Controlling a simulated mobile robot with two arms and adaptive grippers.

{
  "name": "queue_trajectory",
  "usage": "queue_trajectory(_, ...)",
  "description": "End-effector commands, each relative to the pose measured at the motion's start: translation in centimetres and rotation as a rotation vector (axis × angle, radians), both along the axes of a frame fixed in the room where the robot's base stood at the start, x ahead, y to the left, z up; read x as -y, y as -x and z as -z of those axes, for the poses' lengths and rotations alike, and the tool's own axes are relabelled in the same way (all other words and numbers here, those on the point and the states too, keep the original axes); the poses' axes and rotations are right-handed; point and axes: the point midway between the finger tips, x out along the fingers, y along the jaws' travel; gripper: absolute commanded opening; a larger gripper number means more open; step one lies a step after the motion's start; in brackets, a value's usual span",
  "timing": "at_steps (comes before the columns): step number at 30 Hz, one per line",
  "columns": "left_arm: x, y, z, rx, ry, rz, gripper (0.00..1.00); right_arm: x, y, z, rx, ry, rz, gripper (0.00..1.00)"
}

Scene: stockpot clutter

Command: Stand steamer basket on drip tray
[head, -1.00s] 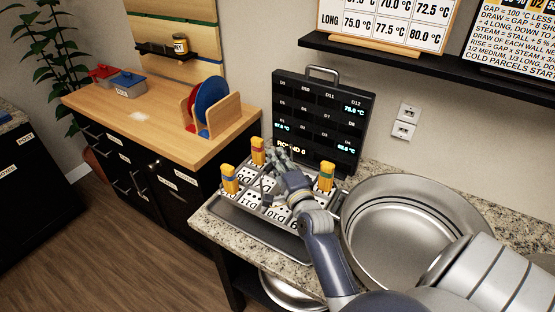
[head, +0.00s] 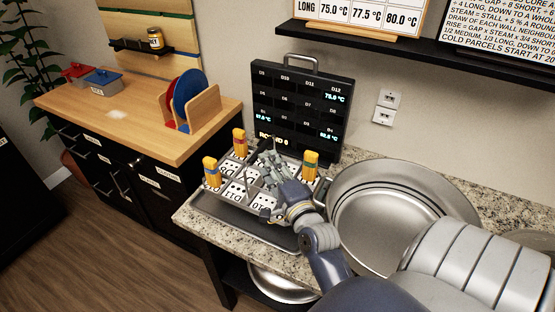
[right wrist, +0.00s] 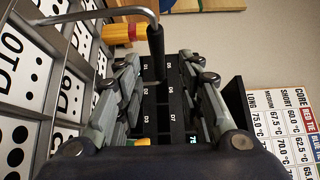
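The steamer basket (head: 236,187) is a metal frame with white cells marked with dots and codes. It appears level and stands on the grey drip tray (head: 246,232), whose rim shows along the front. Its wire handle (right wrist: 95,16) has a black grip (right wrist: 156,54), which stands up beyond my right fingers. My right gripper (head: 265,165) is over the basket. In the right wrist view its fingers (right wrist: 162,85) are spread apart, with no thing clearly clamped between them. My left gripper is not in view.
A large steel stockpot (head: 346,215) stands right of the basket. A dark display board (head: 300,105) with a handle stands behind. Yellow pieces (head: 309,165) stick up from the basket's corners. A wooden counter (head: 150,135) with a plate rack is at left.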

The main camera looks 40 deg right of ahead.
Motion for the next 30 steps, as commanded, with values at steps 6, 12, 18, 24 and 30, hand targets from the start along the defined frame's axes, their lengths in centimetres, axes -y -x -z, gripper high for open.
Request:
queue_trajectory(6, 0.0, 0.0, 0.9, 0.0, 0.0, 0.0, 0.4, -0.9, 3.1, 0.2, -0.001, -0.001, -0.001, 0.35)
queue_trajectory(12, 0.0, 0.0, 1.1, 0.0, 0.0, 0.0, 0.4, -1.2, 4.2, 0.0, 0.0, -0.001, 0.0, 0.35)
queue_trajectory(18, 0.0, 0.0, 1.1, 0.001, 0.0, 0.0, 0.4, -1.2, 4.2, -0.1, 0.001, -0.001, 0.0, 0.35)
queue_trajectory(24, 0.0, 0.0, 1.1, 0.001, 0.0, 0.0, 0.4, -1.2, 4.2, -0.1, 0.001, -0.001, 0.0, 0.35)
queue_trajectory(30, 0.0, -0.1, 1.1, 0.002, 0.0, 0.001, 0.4, -1.3, 4.2, 0.0, -0.002, 0.002, -0.003, 0.35)
